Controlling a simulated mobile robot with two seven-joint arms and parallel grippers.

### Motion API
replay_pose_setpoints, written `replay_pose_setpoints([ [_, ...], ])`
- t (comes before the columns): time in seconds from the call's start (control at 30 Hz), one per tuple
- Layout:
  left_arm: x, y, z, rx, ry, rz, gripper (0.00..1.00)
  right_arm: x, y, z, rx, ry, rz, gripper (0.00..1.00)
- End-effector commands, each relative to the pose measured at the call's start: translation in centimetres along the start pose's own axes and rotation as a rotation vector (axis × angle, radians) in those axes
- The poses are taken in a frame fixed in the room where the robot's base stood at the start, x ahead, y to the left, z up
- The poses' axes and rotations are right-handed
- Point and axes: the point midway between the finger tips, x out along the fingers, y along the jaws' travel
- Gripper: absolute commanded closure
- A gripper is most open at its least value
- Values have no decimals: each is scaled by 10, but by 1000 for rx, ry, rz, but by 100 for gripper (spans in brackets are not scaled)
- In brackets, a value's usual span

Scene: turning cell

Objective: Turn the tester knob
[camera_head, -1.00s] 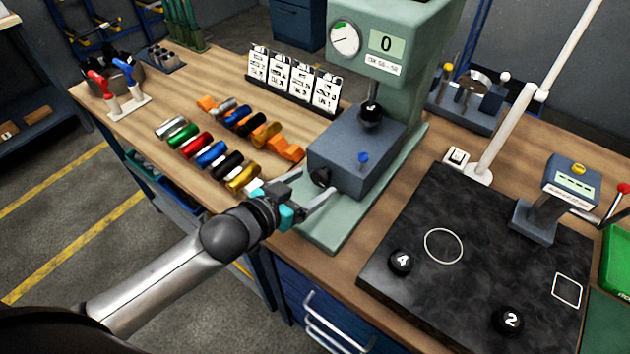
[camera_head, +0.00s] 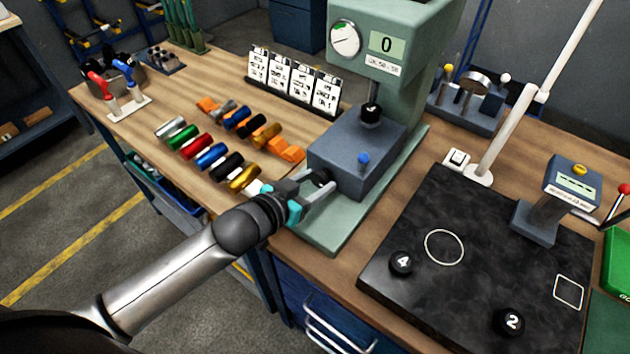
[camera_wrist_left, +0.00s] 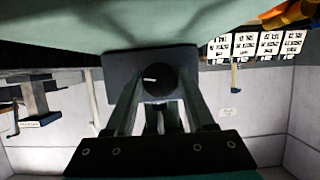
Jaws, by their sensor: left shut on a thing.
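The tester (camera_head: 385,38) is a pale green machine with a round dial and a display reading 0. A blue-grey box (camera_head: 352,150) sits on its base. The black round tester knob (camera_head: 320,177) is on the left face of this box, partly hidden by my fingers. In the left wrist view the knob (camera_wrist_left: 160,82) shows a short white mark. My left gripper (camera_head: 322,184) is shut on the knob, one finger on each side of it.
Several coloured cylinders (camera_head: 210,154) lie in rows left of the tester. Number cards (camera_head: 292,80) stand behind them. A dark plate (camera_head: 470,255) with balls marked 4 and 2 lies to the right. A thin white post (camera_head: 515,130) rises beside it.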

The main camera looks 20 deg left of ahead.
Motion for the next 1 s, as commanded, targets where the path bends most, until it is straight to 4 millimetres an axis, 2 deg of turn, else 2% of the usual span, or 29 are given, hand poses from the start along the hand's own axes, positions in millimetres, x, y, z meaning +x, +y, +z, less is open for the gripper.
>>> replay_pose_setpoints([
  [0.07,0,0,0,0,0,1,69,0,0,0,0,-1,0,50],
  [0.33,0,0,0,0,0,1,99,0,0,1,0,-1,0,50],
  [0.47,0,1,0,9,0,-3,100,-2,0,0,0,-1,0,50],
  [0.73,-1,2,-2,172,-1,-74,100,-26,0,-1,1,-2,0,50],
  [1.0,0,2,0,275,0,-114,100,-30,0,-2,2,-2,0,50],
])
